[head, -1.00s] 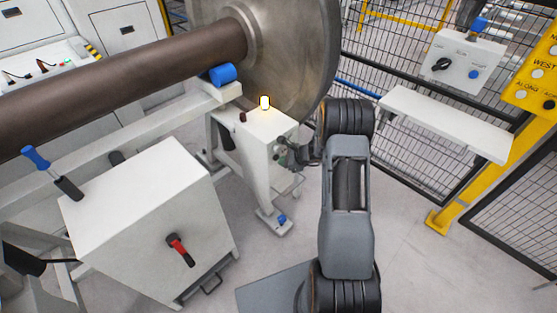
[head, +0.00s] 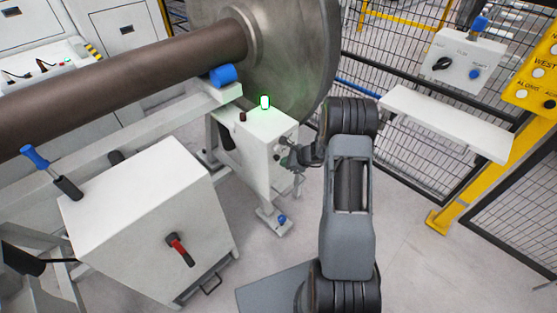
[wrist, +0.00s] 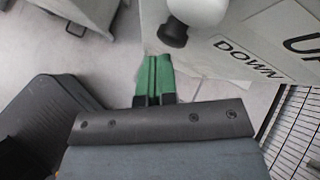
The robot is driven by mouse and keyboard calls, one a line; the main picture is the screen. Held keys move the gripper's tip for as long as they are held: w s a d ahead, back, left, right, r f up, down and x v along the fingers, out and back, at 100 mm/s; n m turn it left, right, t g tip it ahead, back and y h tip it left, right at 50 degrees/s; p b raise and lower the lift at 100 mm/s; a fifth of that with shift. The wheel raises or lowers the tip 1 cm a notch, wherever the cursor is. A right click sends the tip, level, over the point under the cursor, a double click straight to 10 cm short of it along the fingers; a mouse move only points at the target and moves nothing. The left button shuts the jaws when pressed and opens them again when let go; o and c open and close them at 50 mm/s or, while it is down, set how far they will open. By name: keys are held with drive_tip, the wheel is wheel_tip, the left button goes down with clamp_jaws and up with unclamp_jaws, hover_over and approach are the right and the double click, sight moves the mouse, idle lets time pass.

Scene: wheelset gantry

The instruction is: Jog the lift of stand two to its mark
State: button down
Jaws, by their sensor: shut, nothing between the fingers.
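A white stand box (head: 258,150) stands below the wheelset, with a lit green lamp (head: 265,102) on its top. I cannot read a stand number on it. My gripper (head: 287,158) is at the right-hand face of this box, partly hidden by my own wrist. In the wrist view my gripper's green fingers (wrist: 153,62) are shut together and empty. Just beyond them is a white panel (wrist: 225,55) lettered DOWN and UP. A pale knob on a black base (wrist: 176,30) sticks out from it, above and right of the fingertips. Any lift mark is not visible.
The large steel wheel (head: 285,50) and its brown axle (head: 120,70) lie above the box. A white shelf (head: 445,122) and mesh fence are at the right. The floor (head: 410,255) right of my arm is clear.

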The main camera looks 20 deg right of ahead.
drive_tip(key=shift+s+d, duration=0.2)
drive_tip(key=shift+s, duration=0.2)
drive_tip(key=shift+s+d+b, duration=0.2)
drive_tip(key=shift+s+d, duration=0.15)
drive_tip(key=shift+s, duration=0.4)
drive_tip(key=shift+s+d+b, duration=0.15)
drive_tip(key=shift+s+d, duration=0.2)
drive_tip(key=shift+s, duration=0.4)
drive_tip(key=shift+s+d+b, duration=0.2)
drive_tip(key=shift+s+d, duration=0.15)
drive_tip(key=shift+s, duration=0.4)
drive_tip(key=s+a+r+n+g+p, duration=0.2)
drive_tip(key=s+a+r+n+g, duration=0.4)
drive_tip(key=s+n, duration=0.4)
drive_tip(key=s+a+r+n+t+h+p, duration=0.1)
drive_tip(key=s+a+r+n+h+p, duration=0.1)
drive_tip(key=r, duration=0.6)
drive_tip(key=s+a+r+n+t+h+p, duration=0.1)
drive_tip(key=s+a+r+n+h+p, duration=0.1)
drive_tip(key=s+r+n, duration=0.3)
drive_tip(key=s+a+r+n+h+p, duration=0.2)
drive_tip(key=r+n, duration=0.4)
drive_tip(key=r, duration=0.7)
drive_tip(key=shift+s+a+n+t+p, duration=0.2)
drive_tip(key=shift+s+n+t+p, duration=0.2)
drive_tip(key=shift+s+p, duration=0.25)
